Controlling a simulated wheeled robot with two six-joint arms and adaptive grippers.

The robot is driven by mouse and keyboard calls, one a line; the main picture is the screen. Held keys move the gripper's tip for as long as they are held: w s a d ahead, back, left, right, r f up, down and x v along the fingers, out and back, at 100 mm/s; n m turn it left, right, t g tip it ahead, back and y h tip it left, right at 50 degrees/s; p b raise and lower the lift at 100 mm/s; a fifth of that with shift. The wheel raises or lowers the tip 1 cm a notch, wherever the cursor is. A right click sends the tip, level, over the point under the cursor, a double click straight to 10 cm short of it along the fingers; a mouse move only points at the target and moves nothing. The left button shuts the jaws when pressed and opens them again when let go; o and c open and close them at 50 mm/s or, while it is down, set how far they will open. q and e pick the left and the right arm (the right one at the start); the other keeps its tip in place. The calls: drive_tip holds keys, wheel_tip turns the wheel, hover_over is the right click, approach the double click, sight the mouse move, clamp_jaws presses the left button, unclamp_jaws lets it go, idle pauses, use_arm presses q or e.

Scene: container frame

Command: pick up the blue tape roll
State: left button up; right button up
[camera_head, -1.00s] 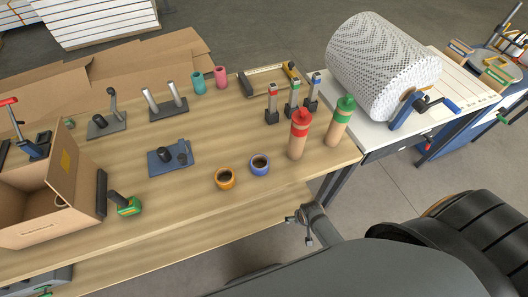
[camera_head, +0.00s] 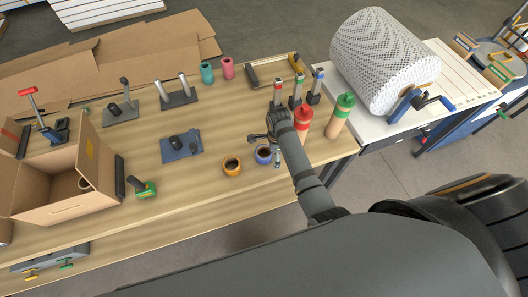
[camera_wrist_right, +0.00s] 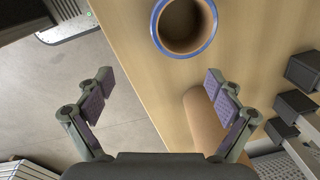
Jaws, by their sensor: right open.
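The blue tape roll (camera_head: 263,161) stands on the wooden table near its front edge, just right of an orange roll (camera_head: 231,173). In the right wrist view the blue roll (camera_wrist_right: 184,56) shows as a blue-rimmed ring with a dark hollow, at the top, ahead of and slightly right of my fingers. My right gripper (camera_head: 266,147) is above and beside the blue roll in the head view and partly covers it. In the wrist view the right gripper (camera_wrist_right: 159,77) is open, with nothing between its fingers. My left gripper is not in view.
A red-capped bottle (camera_head: 304,124) and a green-capped bottle (camera_head: 339,116) stand close right of my right gripper. A tan cylinder (camera_wrist_right: 203,120) lies near the right finger in the wrist view. A cardboard box (camera_head: 62,196) is at left.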

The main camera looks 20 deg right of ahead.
drive_tip(key=w+a+r+m, duration=0.4)
drive_tip(key=r+m, duration=0.1)
drive_tip(key=m, duration=0.1)
hover_over(265, 154)
drive_tip(key=a, duration=0.1)
drive_tip(key=shift+m+g, duration=0.3)
drive_tip(key=shift+g, duration=0.1)
drive_tip(key=f, duration=0.5)
drive_tip(key=shift+s+p, duration=0.4)
drive_tip(key=f+b, duration=0.3)
drive_tip(key=s+f+b, duration=0.1)
drive_tip(key=shift+d+f+b, duration=0.25)
drive_tip(key=shift+f+b, duration=0.05)
drive_tip(key=shift+f, duration=0.1)
drive_tip(key=shift+w+f+b, duration=0.1)
drive_tip(key=shift+f+b, duration=0.25)
drive_tip(key=shift+r, duration=0.2)
drive_tip(key=c, duration=1.3)
